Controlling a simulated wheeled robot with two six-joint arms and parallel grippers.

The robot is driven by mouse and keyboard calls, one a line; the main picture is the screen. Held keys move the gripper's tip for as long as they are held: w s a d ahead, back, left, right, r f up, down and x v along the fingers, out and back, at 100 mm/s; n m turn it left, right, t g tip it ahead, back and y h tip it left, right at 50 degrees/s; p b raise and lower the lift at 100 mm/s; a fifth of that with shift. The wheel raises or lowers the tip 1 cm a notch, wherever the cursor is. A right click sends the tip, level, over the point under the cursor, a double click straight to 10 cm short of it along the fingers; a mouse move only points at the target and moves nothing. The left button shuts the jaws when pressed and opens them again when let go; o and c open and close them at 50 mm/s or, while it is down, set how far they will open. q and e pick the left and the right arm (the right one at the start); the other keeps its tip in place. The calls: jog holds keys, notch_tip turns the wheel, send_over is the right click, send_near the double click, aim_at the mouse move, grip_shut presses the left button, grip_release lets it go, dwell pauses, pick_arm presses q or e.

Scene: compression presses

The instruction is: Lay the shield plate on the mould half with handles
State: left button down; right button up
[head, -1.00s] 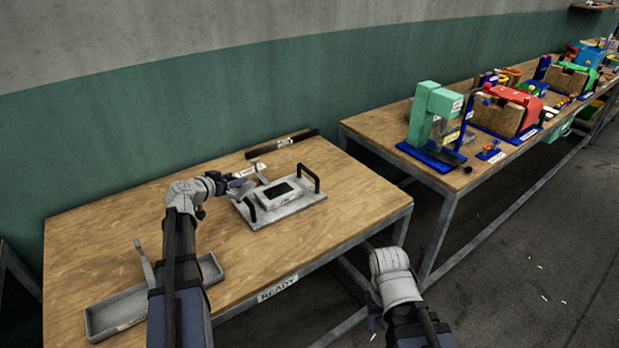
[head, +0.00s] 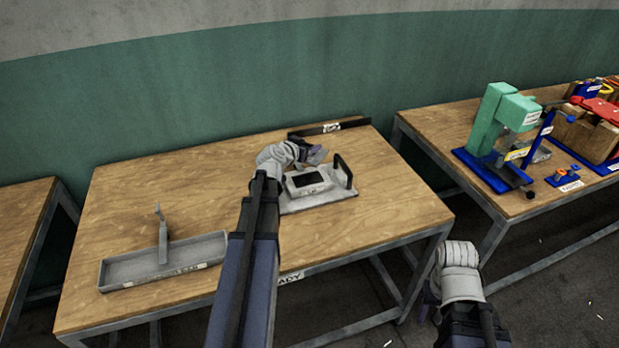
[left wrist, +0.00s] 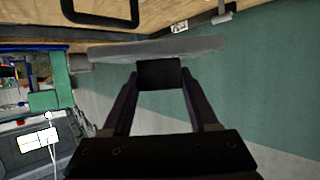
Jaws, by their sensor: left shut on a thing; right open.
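The mould half with handles (head: 325,198) lies on the wooden table, a grey plate with a raised block and a dark rectangle on top. Its right black handle (head: 344,172) stands upright; my left arm hides the other. My left gripper (head: 313,154) is over the far side of the mould half. In the left wrist view it is shut on a black grip (left wrist: 160,74), with a thin grey plate, seemingly the shield plate (left wrist: 150,48), seen nearly edge-on beyond it. In the head view the plate is mostly hidden. My right gripper (head: 430,302) is open and empty, off the table's front.
A grey tray (head: 125,270) with an upright grey piece (head: 162,235) is at the table's left. A dark bar (head: 330,127) lies at the back edge. A second table with a green press (head: 490,120) stands right, across a gap.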

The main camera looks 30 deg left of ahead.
aim_at(308, 179)
pick_arm(q)
jog(key=shift+r, duration=0.1)
jog(key=shift+f, duration=0.2)
notch_tip(308, 179, down, 10)
jog(key=b, duration=1)
jog(key=shift+r, duration=0.2)
jog(key=shift+f, duration=0.25)
jog(key=shift+c, duration=0.8)
grip_release()
jog(key=shift+r, duration=0.1)
jog(key=shift+r, duration=0.25)
jog(key=p+v, duration=0.4)
jog(key=v, duration=0.8)
jog(key=shift+p, duration=0.3)
